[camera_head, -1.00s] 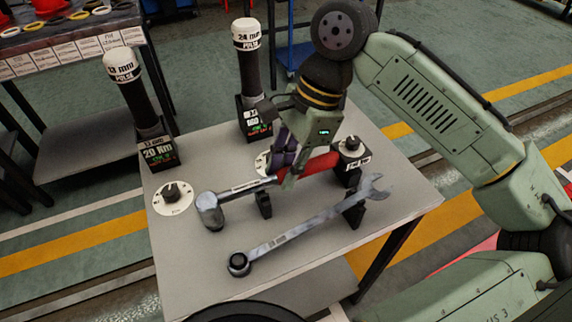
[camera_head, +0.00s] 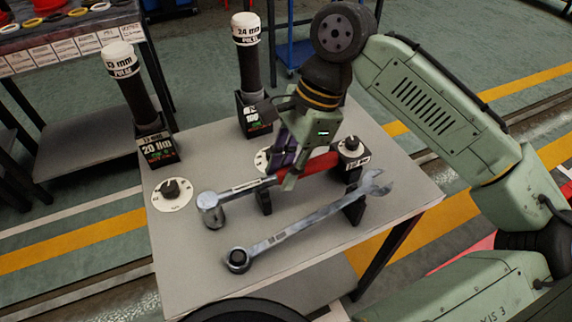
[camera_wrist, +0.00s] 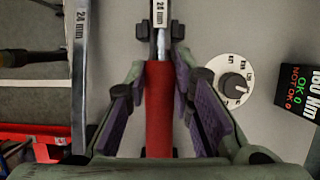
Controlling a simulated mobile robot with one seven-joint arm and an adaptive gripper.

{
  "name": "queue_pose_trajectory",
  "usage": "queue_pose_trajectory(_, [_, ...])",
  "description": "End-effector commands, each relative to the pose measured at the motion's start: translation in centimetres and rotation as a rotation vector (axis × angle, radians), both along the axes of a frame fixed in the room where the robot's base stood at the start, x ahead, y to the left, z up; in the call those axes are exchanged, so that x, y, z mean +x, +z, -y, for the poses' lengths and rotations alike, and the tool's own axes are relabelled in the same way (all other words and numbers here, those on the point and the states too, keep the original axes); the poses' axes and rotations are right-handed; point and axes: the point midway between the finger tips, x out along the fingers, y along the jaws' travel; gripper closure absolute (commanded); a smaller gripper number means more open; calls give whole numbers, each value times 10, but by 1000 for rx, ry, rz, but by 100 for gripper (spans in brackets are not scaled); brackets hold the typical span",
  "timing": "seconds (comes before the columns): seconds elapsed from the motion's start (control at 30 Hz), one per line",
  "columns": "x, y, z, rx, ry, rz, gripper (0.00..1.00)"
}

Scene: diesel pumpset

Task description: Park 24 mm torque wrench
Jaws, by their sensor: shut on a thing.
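The torque wrench has a red handle (camera_head: 322,165) and a silver head (camera_head: 211,210) at the left, lying across small black supports on the grey table (camera_head: 185,265). My gripper (camera_head: 287,176) is over the middle of the wrench, shut on its red handle. In the wrist view the handle (camera_wrist: 159,110) runs between my purple-padded fingers; how the pads touch it is hard to see there. A "24 mm" label shows on the shaft (camera_wrist: 160,20).
A silver combination spanner (camera_head: 300,225), also marked 24 mm in the wrist view (camera_wrist: 80,75), lies in front on black supports. Behind stand two white-capped posts (camera_head: 122,65) (camera_head: 247,45) on display boxes. White dials (camera_head: 172,194) sit on the table.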

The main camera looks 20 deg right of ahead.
Motion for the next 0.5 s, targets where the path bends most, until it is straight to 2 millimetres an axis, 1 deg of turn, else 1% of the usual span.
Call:
queue_pose_trajectory(0.47, [0, -9, 0, 1, 1, 1, 100])
queue_pose_trajectory(0.5, [0, -9, 0, 1, 0, 1, 77])
